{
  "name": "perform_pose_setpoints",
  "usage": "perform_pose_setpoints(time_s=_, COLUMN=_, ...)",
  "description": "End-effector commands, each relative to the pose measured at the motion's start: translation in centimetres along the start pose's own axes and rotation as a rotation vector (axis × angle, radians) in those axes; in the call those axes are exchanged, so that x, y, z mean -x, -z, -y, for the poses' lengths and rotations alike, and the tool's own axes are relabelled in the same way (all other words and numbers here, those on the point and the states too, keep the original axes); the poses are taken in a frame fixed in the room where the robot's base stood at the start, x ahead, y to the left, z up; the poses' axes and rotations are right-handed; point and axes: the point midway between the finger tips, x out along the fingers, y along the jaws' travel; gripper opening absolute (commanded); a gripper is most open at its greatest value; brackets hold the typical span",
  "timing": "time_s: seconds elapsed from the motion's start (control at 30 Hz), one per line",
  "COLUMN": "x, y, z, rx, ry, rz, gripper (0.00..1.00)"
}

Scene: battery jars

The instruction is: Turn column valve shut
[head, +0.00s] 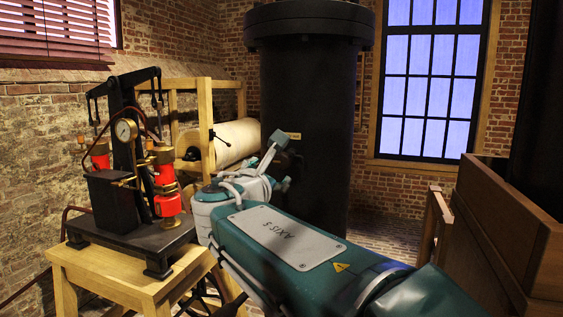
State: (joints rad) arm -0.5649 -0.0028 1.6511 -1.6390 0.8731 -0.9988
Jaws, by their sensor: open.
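A tall black column (308,95) with a wide flanged top stands in the middle of the head view. A small tan label (294,136) is on its side. Just below the label, a dark fitting (292,158) sticks out from the column. It may be the valve, but its handle cannot be made out against the black. My gripper (280,161) is open in front of the column, close to this fitting. One finger points up and the other is lower right. Whether it touches the fitting cannot be told.
A pump apparatus (125,195) with red jars and a gauge stands on a wooden table (100,268) at left. Behind it is a wooden frame with a pale roll (222,142). A wooden cabinet (510,225) is at right. Some brick floor (385,237) is clear near the column.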

Motion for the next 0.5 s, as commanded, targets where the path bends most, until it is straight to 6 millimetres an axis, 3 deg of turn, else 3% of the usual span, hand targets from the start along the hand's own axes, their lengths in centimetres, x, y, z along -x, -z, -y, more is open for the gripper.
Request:
perform_pose_setpoints(time_s=0.3, x=-6.0, y=0.2, z=0.1, rx=0.001, ry=0.005, rz=0.0, gripper=0.87)
perform_pose_setpoints(time_s=0.5, x=-8.5, y=0.2, z=0.1, rx=-0.002, ry=0.004, rz=-0.001, gripper=0.87)
